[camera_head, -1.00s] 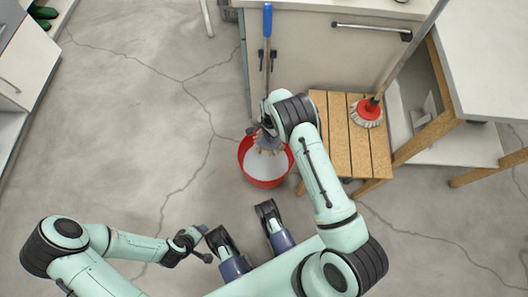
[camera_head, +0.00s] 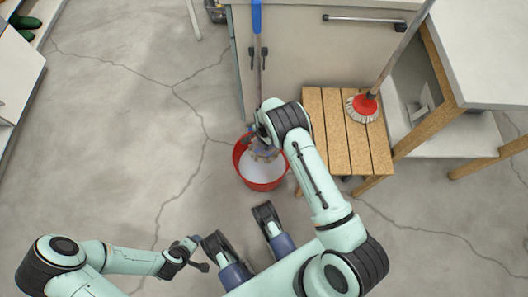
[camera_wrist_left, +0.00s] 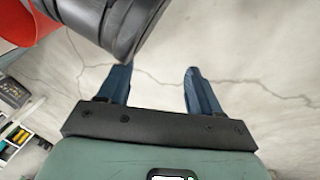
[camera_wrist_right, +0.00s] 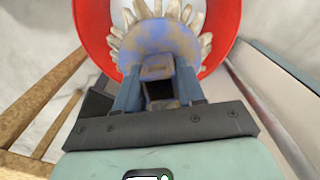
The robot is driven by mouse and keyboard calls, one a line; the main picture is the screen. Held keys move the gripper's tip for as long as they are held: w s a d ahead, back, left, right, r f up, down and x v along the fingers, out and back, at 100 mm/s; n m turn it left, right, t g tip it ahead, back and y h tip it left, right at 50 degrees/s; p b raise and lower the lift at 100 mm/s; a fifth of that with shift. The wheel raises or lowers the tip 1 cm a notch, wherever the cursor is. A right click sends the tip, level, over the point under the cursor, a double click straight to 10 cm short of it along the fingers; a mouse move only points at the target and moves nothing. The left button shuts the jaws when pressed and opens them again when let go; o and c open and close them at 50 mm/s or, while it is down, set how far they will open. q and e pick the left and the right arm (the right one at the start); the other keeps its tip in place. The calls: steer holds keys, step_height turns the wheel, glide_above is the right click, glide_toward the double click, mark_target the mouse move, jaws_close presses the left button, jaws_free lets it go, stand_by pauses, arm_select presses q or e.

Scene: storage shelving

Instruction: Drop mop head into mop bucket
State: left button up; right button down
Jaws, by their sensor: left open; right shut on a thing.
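The mop has a blue-tipped handle (camera_head: 257,20) and a mop head (camera_head: 264,154) with a blue-grey hub and beige strands. The red mop bucket (camera_head: 262,187) stands on the floor with white inside. My right gripper (camera_wrist_right: 158,88) is shut on the mop by its head, over the bucket. In the right wrist view the mop head (camera_wrist_right: 158,38) covers part of the red rim; how deep it sits, I cannot tell. My right fingers are mostly hidden in the head view. My left gripper (camera_wrist_left: 155,74) is open and empty over the floor, left of the bucket.
A white cabinet (camera_head: 300,60) is behind the bucket, and a white-topped table (camera_head: 490,50) is at the right. The floor (camera_head: 100,130) at left is clear.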

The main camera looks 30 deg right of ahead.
steer(key=c, duration=0.6)
jaws_free()
steer(key=shift+r, duration=0.55)
step_height(320, 180, up, 5)
steer(key=shift+r+p, duration=0.15)
steer(key=shift+p, duration=0.8)
arm_select(q)
steer(key=shift+m+h, duration=0.3)
steer(key=r, duration=0.1)
steer(key=s+d+r+p, duration=0.1)
steer(key=r, duration=0.1)
steer(key=d+r, duration=0.1)
steer(key=r, duration=0.1)
steer(key=shift+s+d+p, duration=0.2)
steer(key=shift+p, duration=0.15)
arm_select(e)
step_height(320, 180, up, 7)
